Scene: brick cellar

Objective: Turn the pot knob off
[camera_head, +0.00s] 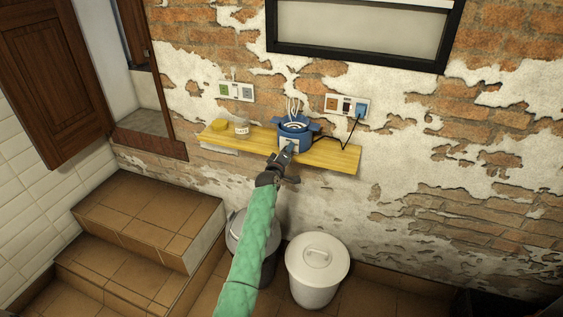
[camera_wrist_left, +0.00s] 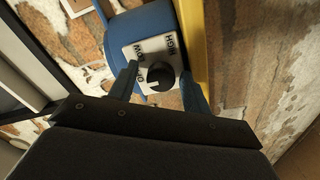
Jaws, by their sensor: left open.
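A blue electric pot (camera_head: 293,129) stands on a yellow wooden shelf (camera_head: 335,156) against the brick wall, with steam-like white wisps above it. In the left wrist view the pot's blue side (camera_wrist_left: 148,20) carries a white panel (camera_wrist_left: 145,48) with lettering, partly readable as LOW and HIGH. A round black knob (camera_wrist_left: 160,76) sits on the panel, with a light pointer mark near its lower left edge. My left gripper (camera_head: 289,151) is at the front of the pot. In the wrist view its open blue fingers (camera_wrist_left: 160,88) stand on either side of the knob. Contact cannot be told.
A black cord (camera_head: 346,138) runs from the pot to a blue plug (camera_head: 361,109) in a wall socket. A labelled jar (camera_head: 241,127) and a yellow item (camera_head: 220,126) sit on the shelf's left. A white lidded bin (camera_head: 317,268) and a grey bin (camera_head: 238,232) stand below; tiled steps (camera_head: 150,215) are left.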

